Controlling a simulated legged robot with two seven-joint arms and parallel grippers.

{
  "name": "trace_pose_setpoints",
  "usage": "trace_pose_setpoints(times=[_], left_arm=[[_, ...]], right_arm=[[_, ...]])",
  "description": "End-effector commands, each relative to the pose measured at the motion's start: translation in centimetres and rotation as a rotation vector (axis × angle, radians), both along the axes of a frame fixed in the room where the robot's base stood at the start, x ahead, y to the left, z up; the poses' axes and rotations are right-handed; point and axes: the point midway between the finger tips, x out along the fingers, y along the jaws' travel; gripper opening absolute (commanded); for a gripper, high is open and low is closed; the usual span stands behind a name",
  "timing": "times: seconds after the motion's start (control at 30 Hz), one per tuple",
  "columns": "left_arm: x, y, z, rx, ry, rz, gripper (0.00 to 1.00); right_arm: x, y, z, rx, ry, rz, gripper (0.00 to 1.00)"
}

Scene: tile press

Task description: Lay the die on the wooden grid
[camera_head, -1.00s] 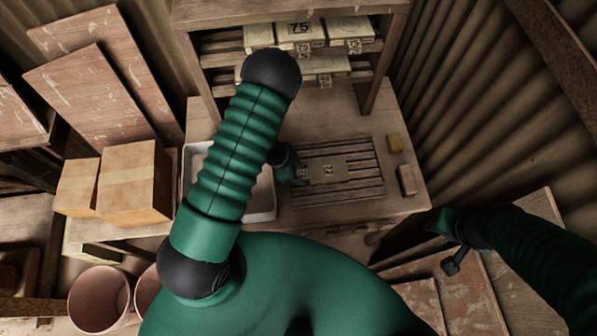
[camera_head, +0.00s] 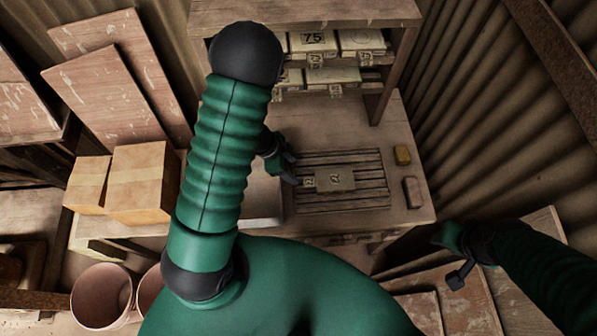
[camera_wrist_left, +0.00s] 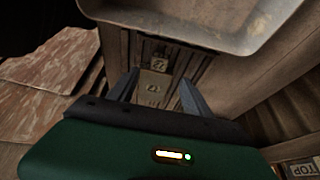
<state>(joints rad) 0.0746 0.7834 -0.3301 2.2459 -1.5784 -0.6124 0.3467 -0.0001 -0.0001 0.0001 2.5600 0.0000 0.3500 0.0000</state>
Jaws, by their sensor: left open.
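The die (camera_head: 340,180), a pale flat plate with a dark mark and a small tagged tab on its left, lies flat on the wooden grid (camera_head: 370,201). It also shows in the left wrist view (camera_wrist_left: 152,86), beyond and between the fingers. My left gripper (camera_head: 290,170) is open and empty, just left of the die's tab and apart from it. Its two spread fingers (camera_wrist_left: 157,92) show in the left wrist view. My right gripper (camera_head: 457,274) is low at the right, far from the die; its finger opening is unclear.
A shelf rack (camera_head: 300,16) with several similar dies stands behind the grid. A pale tray (camera_head: 264,203) sits left of the grid, partly hidden by my left arm. Cardboard boxes (camera_head: 142,182) stand at left.

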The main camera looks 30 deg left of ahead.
Motion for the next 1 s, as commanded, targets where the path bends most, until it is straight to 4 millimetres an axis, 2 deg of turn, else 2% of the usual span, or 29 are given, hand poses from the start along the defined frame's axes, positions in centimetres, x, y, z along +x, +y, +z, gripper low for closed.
trace_pose_setpoints(times=[0.07,0.17,0.23,0.3,0.37,0.43,0.5,0.63,0.73,1.0], left_arm=[[0.3,0.2,0.9,0.007,-0.012,0.016,0.58],[2.6,0.8,3.0,0.058,-0.081,0.118,0.58],[4.5,1.6,5.8,0.117,-0.140,0.265,0.58],[4.9,2.3,9.0,0.167,-0.165,0.446,0.58],[3.6,2.2,11.2,0.187,-0.142,0.599,0.58],[1.2,1.2,13.2,0.180,-0.078,0.748,0.58],[-1.6,-0.4,14.4,0.153,0.004,0.854,0.58],[-5.0,-3.3,15.5,0.098,0.125,0.952,0.58],[-5.8,-4.2,15.7,0.082,0.159,0.970,0.58],[-5.8,-4.1,15.7,0.081,0.160,0.973,0.58]], right_arm=[[0.0,0.0,0.1,0.000,0.000,0.000,0.36],[0.0,0.0,0.1,0.000,0.000,0.000,0.36],[0.0,0.0,0.1,0.000,0.000,0.000,0.36],[0.0,0.0,0.1,0.000,0.000,0.000,0.36],[0.0,0.0,0.1,0.000,0.000,0.000,0.36],[0.0,0.0,0.1,0.000,0.000,0.000,0.36],[0.0,0.0,0.1,0.000,0.000,0.000,0.36],[0.0,0.0,0.1,0.000,0.000,0.000,0.36],[0.0,0.0,0.1,0.000,0.000,0.000,0.36],[0.0,0.0,0.1,0.000,0.000,0.000,0.36]])
